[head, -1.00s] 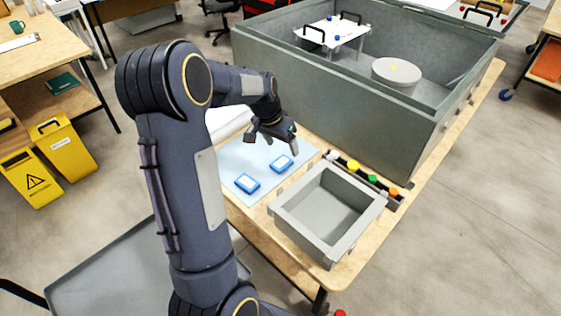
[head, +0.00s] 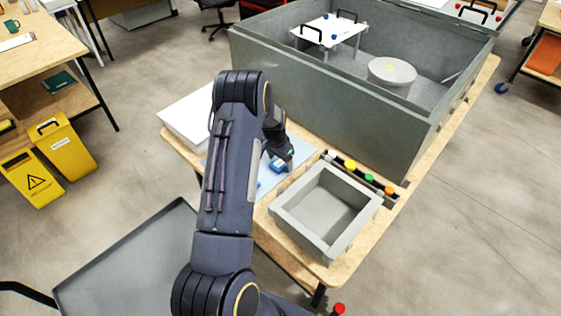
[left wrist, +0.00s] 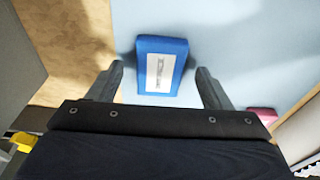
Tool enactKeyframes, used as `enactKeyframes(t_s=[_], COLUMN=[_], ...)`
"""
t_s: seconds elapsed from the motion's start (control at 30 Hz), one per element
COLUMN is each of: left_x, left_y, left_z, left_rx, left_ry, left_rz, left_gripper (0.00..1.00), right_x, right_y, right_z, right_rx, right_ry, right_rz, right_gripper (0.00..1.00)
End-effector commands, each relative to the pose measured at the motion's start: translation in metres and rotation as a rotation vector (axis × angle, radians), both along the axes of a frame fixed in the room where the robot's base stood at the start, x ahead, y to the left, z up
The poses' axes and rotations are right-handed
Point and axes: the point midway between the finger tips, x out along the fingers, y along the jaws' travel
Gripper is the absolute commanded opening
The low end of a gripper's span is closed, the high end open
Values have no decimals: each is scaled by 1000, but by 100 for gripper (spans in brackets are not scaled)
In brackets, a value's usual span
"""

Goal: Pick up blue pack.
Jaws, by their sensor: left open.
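A blue pack (head: 277,167) with a white label lies on the pale blue mat (head: 298,151). In the left wrist view the same blue pack (left wrist: 161,65) lies flat just ahead of and between the two fingers. My left gripper (head: 284,160) points down over the pack in the head view, and its fingers partly cover it. In the left wrist view my left gripper (left wrist: 160,72) is open, with space on both sides of the pack. A second blue pack lay on the mat earlier; my arm now mostly hides that spot. My right gripper is not in view.
A grey open bin (head: 327,212) stands right of the mat, beside a narrow rack of coloured caps (head: 369,178). A large grey-green enclosure (head: 330,105) stands behind. A white box (head: 190,118) is at the table's left. A small pink-red item (left wrist: 265,113) shows in the wrist view.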

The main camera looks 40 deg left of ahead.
Motion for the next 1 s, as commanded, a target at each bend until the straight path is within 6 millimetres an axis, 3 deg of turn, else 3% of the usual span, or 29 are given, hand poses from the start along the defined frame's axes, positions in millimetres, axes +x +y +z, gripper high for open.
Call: enactKeyframes(t_s=[0.27, 0.63, 0.87, 1.0], left_x=[1, 1, 1, 2], left_y=[0, 0, 0, 0], left_z=[-4, -4, -3, 10], left_rx=[0, 0, 1, 2], left_ry=[-2, -1, -2, -5], left_rz=[0, 0, 0, -2], left_gripper=[73, 24, 24, 24], right_x=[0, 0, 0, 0], right_y=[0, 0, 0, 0], right_z=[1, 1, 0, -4], right_rx=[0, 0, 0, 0], right_ry=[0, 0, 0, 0], right_rz=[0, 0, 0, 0], right_gripper=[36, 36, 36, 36])
